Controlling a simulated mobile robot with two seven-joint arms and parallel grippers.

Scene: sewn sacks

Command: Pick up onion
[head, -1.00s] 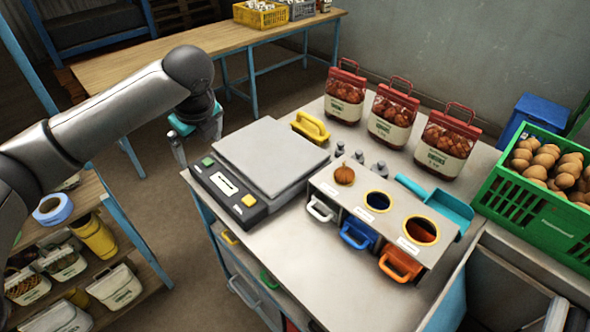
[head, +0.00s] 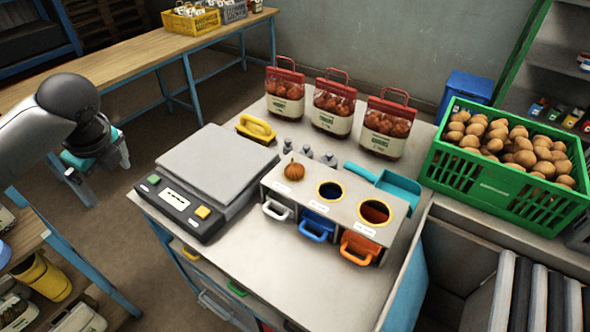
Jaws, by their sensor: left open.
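A round orange-brown onion (head: 294,171) sits at the left hole position on top of a grey three-hole box (head: 345,190) in the middle of the table. The other two holes, rimmed blue-and-yellow and orange, show no onion on top. My left gripper (head: 100,174) is open and empty, fingers pointing down, at the left of the head view. It is well to the left of the onion, beyond the scale and off the table's edge. My right gripper is not in view.
A flat scale (head: 215,165) stands between my left gripper and the box. Three red-topped bags (head: 335,108) stand behind, with a yellow-handled tool (head: 256,128), small weights and a teal scoop (head: 398,186) nearby. A green crate (head: 450,170) of brown produce is at right. The front tabletop is clear.

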